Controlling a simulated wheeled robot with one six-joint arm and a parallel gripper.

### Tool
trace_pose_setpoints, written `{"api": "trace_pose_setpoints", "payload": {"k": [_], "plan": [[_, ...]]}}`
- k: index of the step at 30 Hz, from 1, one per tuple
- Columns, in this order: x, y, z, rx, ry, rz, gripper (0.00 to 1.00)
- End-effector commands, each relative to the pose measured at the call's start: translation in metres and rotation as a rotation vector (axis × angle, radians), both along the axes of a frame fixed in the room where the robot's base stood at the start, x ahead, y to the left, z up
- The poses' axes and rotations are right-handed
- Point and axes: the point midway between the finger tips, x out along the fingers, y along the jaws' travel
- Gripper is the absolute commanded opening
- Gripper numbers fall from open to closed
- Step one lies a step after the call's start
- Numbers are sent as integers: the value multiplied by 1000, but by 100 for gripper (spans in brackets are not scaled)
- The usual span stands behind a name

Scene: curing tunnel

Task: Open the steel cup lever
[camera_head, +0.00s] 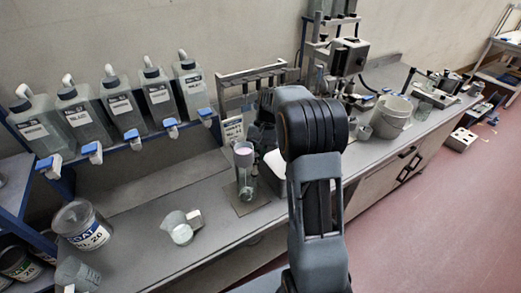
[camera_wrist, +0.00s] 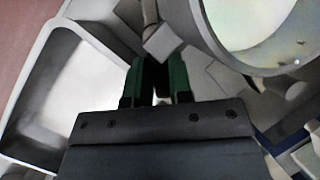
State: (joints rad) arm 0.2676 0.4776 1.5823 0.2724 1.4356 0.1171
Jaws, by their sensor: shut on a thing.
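In the wrist view, the two green-padded fingers of my gripper (camera_wrist: 160,82) are closed together on a small grey, square-ended piece that I take for the lever (camera_wrist: 163,41). The cup (camera_wrist: 211,27), with a wide round rim and pale contents, is close by at the upper right. In the head view, the cup (camera_head: 243,158) is a narrow upright cylinder with a pinkish top, on a small stand on the bench. My dark wrist is just behind and right of it; my fingertips and the lever are hidden there.
A white tray (camera_wrist: 22,100) lies at the left of the wrist view. On the bench (camera_head: 140,215) stand a clear beaker (camera_head: 178,229), a labelled tub (camera_head: 82,226) and a grey bucket (camera_head: 391,116). Several labelled bottles line a rack at left.

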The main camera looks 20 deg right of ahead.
Motion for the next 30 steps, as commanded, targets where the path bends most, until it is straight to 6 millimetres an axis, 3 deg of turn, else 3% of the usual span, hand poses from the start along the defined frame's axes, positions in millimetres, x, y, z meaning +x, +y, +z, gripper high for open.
{"api": "trace_pose_setpoints", "payload": {"k": [9,25,26,30], "plan": [[2,3,1,0,-1,99,0],[3,4,0,0,-2,117,0],[3,4,0,0,-2,117,23],[3,4,0,0,-2,116,36]]}}
